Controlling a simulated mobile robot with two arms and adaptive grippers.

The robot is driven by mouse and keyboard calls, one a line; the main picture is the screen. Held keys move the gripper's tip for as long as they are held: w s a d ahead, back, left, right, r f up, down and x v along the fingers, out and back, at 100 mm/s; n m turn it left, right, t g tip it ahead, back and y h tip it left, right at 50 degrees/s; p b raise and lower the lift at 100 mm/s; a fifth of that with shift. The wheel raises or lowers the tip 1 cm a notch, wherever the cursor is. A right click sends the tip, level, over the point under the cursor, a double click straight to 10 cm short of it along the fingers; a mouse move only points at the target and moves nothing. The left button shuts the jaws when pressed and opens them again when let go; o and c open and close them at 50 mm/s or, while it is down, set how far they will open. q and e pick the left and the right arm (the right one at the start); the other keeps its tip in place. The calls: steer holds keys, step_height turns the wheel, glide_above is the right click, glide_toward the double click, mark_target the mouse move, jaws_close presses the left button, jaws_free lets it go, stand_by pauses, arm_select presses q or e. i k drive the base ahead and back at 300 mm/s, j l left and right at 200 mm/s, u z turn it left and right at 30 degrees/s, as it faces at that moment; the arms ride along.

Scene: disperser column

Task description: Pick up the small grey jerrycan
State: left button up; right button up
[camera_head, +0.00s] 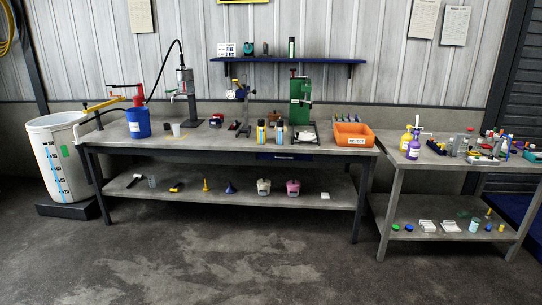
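I cannot pick out the small grey jerrycan with certainty. Several small grey, white and dark items (461,143) are crowded together on the right-hand table (397,163), and they are too small to tell apart. Neither of my grippers shows in the head view, and nothing held can be seen.
The long workbench (230,145) carries a blue drum (138,122), a green press (300,98) and an orange bin (353,134). A large white barrel (62,160) stands at the left. Yellow and purple bottles (413,149) stand on the right-hand table. The front floor is clear.

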mark_target(279, 131)
steer(key=i, duration=1.9)
